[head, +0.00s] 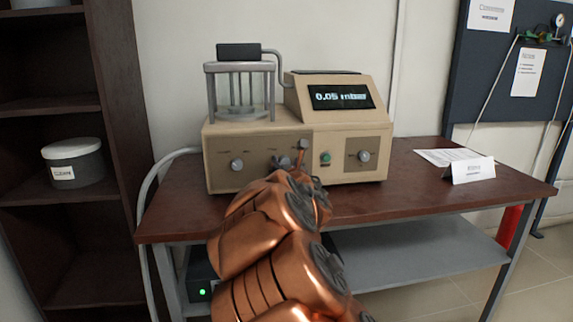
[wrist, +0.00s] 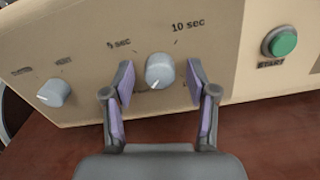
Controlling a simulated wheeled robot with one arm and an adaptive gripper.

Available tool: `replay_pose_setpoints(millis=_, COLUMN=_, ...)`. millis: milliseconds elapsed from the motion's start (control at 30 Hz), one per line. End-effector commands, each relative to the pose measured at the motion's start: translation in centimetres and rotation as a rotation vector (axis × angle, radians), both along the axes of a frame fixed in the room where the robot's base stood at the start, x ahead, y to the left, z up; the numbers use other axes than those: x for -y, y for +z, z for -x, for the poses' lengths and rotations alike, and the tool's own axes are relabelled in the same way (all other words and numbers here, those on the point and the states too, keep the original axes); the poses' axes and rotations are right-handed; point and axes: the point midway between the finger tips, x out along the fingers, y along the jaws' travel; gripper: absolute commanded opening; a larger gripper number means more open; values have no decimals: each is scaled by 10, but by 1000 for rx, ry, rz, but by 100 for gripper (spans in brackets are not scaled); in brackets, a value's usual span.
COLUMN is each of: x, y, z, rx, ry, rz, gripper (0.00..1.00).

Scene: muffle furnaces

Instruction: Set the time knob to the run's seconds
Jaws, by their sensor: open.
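The time knob (wrist: 160,71) is a round grey knob on the beige front panel, with "5 sec" at its upper left and "10 sec" at its upper right. A further mark at its right is mostly hidden by a finger. A faint pale mark shows low on the knob, but its exact setting is hard to tell. My gripper (wrist: 161,84) is open, with one finger on each side of the knob; I cannot tell whether either touches it. In the head view my gripper (head: 293,162) is at the panel and partly covers that area.
The beige machine (head: 345,140) stands on a brown table (head: 405,205); its display (head: 341,97) reads 0.05 mbar. A green start button (wrist: 283,42) is right of the knob, another knob (wrist: 54,92) left. A folded white card (head: 473,171) and a paper sheet lie at the right.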

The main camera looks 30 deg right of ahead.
Motion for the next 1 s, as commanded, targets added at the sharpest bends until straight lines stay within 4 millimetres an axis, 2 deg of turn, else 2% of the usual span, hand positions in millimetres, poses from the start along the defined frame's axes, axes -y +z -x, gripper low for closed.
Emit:
replay_pose_setpoints(millis=167, x=0, y=0, z=0, rx=0, ry=0, rz=0, gripper=58)
replay_pose_setpoints(millis=733, x=0, y=0, z=0, rx=0, ry=-1, rz=-1, gripper=0)
replay_pose_setpoints(millis=1000, x=0, y=0, z=1, rx=9, ry=-1, rz=-20, gripper=0)
